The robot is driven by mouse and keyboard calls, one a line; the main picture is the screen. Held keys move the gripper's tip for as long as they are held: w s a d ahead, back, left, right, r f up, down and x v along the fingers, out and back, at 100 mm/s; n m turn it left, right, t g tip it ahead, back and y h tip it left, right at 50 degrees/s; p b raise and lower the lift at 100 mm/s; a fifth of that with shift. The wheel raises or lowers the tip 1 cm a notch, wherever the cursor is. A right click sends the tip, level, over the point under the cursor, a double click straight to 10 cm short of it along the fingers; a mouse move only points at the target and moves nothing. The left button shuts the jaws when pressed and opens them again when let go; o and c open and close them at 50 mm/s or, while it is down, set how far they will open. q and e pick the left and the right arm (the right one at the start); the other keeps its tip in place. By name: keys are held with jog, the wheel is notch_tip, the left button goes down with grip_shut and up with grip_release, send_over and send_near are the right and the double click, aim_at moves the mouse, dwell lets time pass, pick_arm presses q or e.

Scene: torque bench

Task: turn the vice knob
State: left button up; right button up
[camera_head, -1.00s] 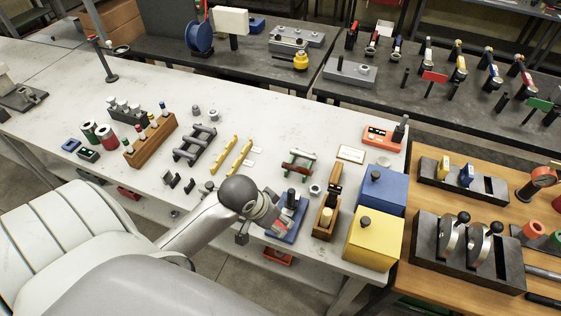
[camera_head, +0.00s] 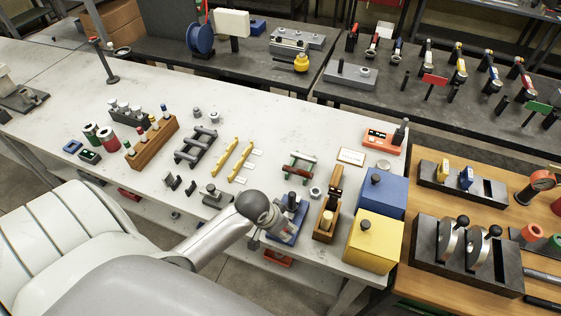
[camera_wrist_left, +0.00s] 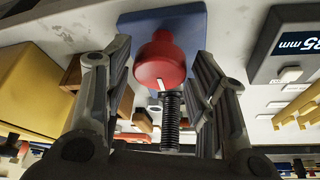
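The vice knob (camera_wrist_left: 160,62) is red and round with a white mark, seen close in the left wrist view. It sits by a dark threaded screw (camera_wrist_left: 170,115), in front of a blue base (camera_wrist_left: 190,25). In the head view the blue base (camera_head: 299,228) is near the front edge of the white bench, partly hidden by my left arm; the knob is hard to make out there. My left gripper (camera_wrist_left: 163,55) is open, one finger on each side of the knob, with gaps visible. It is mostly hidden in the head view (camera_head: 284,230). My right gripper is not in view.
A wooden block (camera_head: 322,228) with a light peg stands just right of the vice. Yellow (camera_head: 372,245) and blue (camera_head: 380,195) boxes are beyond it. A grey gauge marked in mm (camera_wrist_left: 285,45) is at the right in the wrist view. Yellow bars (camera_head: 240,160) lie behind.

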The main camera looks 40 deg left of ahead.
pick_arm(q)
jog(key=c, duration=0.6)
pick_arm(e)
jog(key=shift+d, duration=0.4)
pick_arm(q)
jog(key=shift+m, duration=0.4)
jog(key=m, duration=0.1)
jog(key=m+h, duration=0.1)
jog(key=shift+a+m, duration=0.2)
jog(key=shift+m, duration=0.2)
jog(key=m+g+h, duration=0.1)
jog(key=m, duration=0.2)
jog(key=shift+w+m+h, duration=0.1)
jog(key=shift+m+h, duration=0.2)
jog(key=shift+m, duration=0.1)
jog(key=shift+w+m+g+h+b, duration=0.15)
jog(key=shift+m+g+b, duration=0.25)
jog(key=shift+m, duration=0.65)
jog(key=shift+s+m+g+h+b, duration=0.1)
jog(key=shift+m+g+h+b, duration=0.25)
jog(key=shift+m, duration=0.7)
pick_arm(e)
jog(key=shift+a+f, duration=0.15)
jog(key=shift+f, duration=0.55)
